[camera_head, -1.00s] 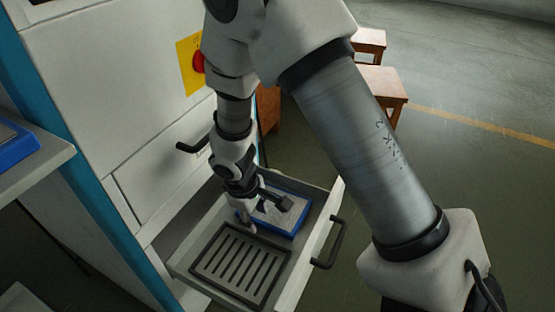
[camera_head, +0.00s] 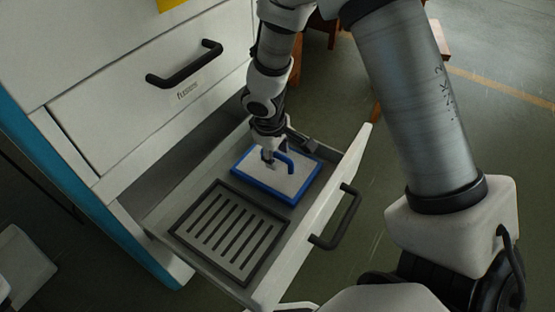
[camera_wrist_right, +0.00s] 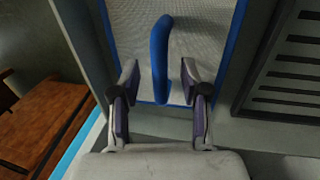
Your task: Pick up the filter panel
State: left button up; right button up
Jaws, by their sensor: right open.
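The filter panel (camera_head: 266,184) has a blue frame, a pale mesh face and a blue handle. It lies flat in the open drawer (camera_head: 160,215), at the end farther from me. My right gripper (camera_head: 271,160) is over the panel, pointing down. In the right wrist view the gripper (camera_wrist_right: 160,75) is open, with one finger on each side of the blue handle (camera_wrist_right: 160,55). The fingers look apart from the handle. The panel's mesh (camera_wrist_right: 200,30) shows behind it. My left gripper is not in view.
A dark slotted grille (camera_head: 230,232) lies in the drawer beside the panel. The drawer front has a black handle (camera_head: 336,217). A closed drawer with a black handle (camera_head: 185,64) is above. Wooden stools (camera_head: 437,40) stand on the floor behind.

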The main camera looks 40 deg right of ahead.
grip_shut()
